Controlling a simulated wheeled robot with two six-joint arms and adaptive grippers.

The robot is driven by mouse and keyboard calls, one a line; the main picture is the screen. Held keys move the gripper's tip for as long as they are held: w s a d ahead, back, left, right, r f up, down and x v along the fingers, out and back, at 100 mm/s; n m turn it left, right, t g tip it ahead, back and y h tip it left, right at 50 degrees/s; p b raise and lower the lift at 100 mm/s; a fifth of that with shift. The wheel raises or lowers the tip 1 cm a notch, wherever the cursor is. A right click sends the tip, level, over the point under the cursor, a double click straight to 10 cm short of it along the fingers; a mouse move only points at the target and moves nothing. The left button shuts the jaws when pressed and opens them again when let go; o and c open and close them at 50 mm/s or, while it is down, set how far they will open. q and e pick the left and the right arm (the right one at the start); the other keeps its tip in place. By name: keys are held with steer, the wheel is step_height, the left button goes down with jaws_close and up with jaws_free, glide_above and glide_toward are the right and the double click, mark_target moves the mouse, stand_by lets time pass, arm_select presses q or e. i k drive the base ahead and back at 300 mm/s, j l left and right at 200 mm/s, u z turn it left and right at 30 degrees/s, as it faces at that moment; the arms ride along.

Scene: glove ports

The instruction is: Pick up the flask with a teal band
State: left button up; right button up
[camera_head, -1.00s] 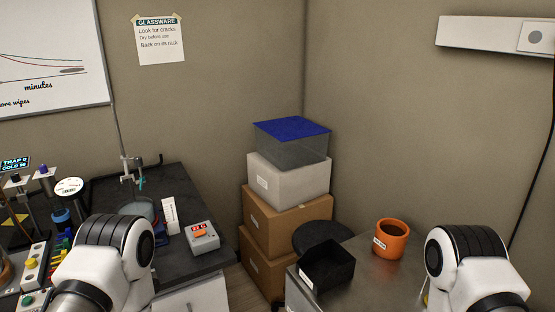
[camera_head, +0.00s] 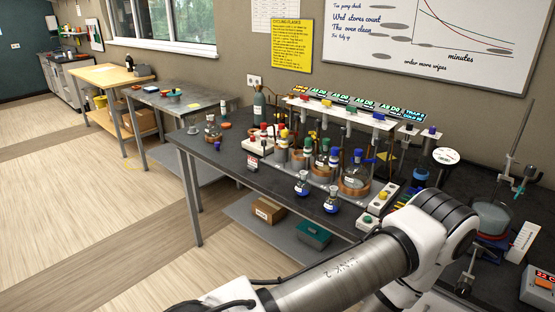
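Several glass flasks stand on the dark bench. Two small stoppered flasks with white labels and blue lower parts, one on the left (camera_head: 302,186) and one on the right (camera_head: 332,201), stand near its front edge. Larger stoppered flasks, such as one with a blue stopper (camera_head: 356,181) and one with a green stopper (camera_head: 321,163), stand behind them. Another flask (camera_head: 212,131) stands at the bench's left end. I cannot make out a teal band on any of them. My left arm crosses the lower right, but its gripper is out of view. My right gripper is out of view.
The dark bench (camera_head: 222,151) carries a rack with labelled valves (camera_head: 338,108) at the back. A teal box (camera_head: 312,236) and a cardboard box (camera_head: 268,210) sit on its lower shelf. The floor (camera_head: 90,200) to the left is clear.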

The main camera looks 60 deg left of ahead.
mark_target(303, 188)
steer(key=u, duration=1.9)
